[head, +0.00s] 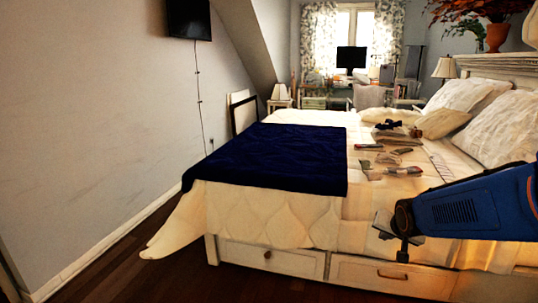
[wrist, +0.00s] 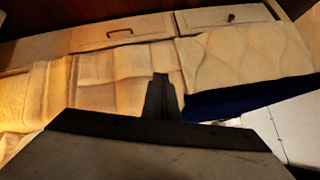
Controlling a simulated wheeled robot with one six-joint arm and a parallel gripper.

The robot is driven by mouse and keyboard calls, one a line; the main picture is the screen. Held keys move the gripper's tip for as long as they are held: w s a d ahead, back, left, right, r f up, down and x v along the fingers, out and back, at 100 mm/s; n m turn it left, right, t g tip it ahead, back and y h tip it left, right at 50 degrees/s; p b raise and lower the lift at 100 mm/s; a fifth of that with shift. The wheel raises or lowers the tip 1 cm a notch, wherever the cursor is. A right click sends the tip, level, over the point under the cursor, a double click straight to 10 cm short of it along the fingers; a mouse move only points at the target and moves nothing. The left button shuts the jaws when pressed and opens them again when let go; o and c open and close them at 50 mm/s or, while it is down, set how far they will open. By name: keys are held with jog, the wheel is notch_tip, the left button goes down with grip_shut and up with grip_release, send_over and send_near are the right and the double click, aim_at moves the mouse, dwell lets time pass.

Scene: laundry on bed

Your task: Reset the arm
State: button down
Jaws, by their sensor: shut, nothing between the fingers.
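My blue arm enters from the right edge in the head view. My gripper (head: 383,226) is at its end, in front of the near side of the bed (head: 270,215). In the wrist view my gripper (wrist: 161,78) shows as a dark shape at the lower middle, with its fingers together and nothing held. That view shows the bed's side and drawers the wrong way up, so the wrist is rolled over. The gripper looks apart from the bed, but the exact gap is hard to tell.
A dark blue blanket (head: 275,157) covers the bed's left part. Several small items and folded cloths (head: 397,135) lie right of it. Pillows (head: 505,127) are at the headboard. Drawers (head: 272,258) line the bed base. The dark floor at the left is clear beside the wall (head: 90,130).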

jog(key=s+a+r+n+g, duration=0.1)
jog(key=s+a+n, duration=0.1)
jog(key=s, duration=0.7)
jog(key=s+a+r+n+g+y, duration=0.1)
jog(key=s+a+n, duration=0.1)
jog(key=s, duration=0.8)
jog(key=s+a+r+n+g, duration=0.1)
jog(key=s+a+n, duration=0.1)
jog(key=s, duration=0.8)
jog(key=shift+a+r+g, duration=0.25)
jog(key=shift+a+g, duration=0.05)
jog(key=shift+a, duration=0.6)
